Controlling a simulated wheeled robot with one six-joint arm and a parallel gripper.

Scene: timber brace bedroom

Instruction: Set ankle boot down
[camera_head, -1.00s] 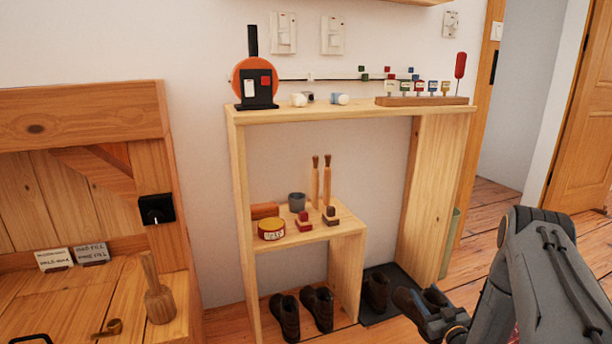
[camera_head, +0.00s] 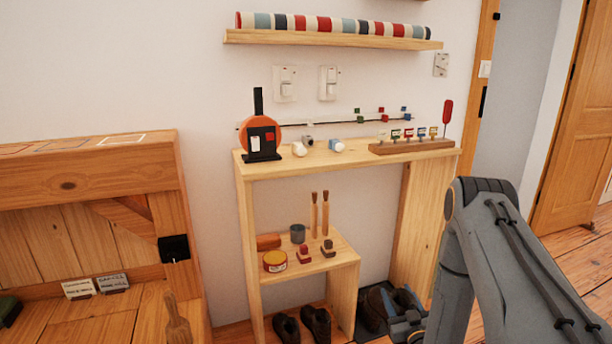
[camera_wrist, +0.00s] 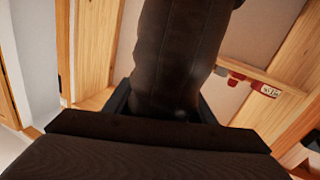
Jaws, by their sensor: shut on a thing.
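My gripper (camera_head: 408,326) is shut on a dark brown ankle boot (camera_head: 407,298), low at the right side of the wooden bench. The boot fills the middle of the wrist view (camera_wrist: 175,55), between the gripper's dark fingers. Another dark brown boot (camera_head: 377,303) stands just left of the held one, on a dark mat (camera_head: 366,322). The gripper and my arm hide much of the mat. I cannot tell whether the held boot touches the mat.
The bench's right side panel (camera_head: 412,225) rises close behind the gripper. Open floor (camera_head: 575,250) lies right.

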